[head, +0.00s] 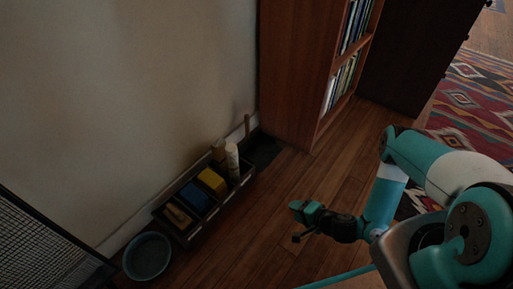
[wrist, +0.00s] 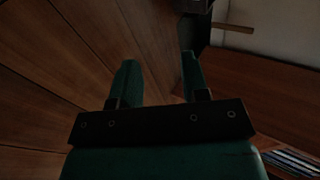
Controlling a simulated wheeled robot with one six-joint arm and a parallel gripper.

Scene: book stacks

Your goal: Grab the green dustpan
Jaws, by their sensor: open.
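A dark, flat thing (head: 262,150) lies on the floor between the caddy and the bookcase, with a wooden handle (head: 247,124) standing up by the wall. It may be the dustpan; its green is hard to make out in the shade. In the wrist view a wooden handle (wrist: 232,27) shows at the top right, beside a dark shape. My gripper (head: 298,222) is open and empty above the wood floor, in front of and to the right of the dark thing. Its two green fingers (wrist: 159,58) are apart with only floor between them.
A dark caddy (head: 206,226) with blue and yellow items and pale rolls stands along the wall. A teal round basin (head: 147,256) and a black mesh panel (head: 45,245) are at left. A wooden bookcase (head: 296,75) rises behind. Floor between caddy and gripper is clear.

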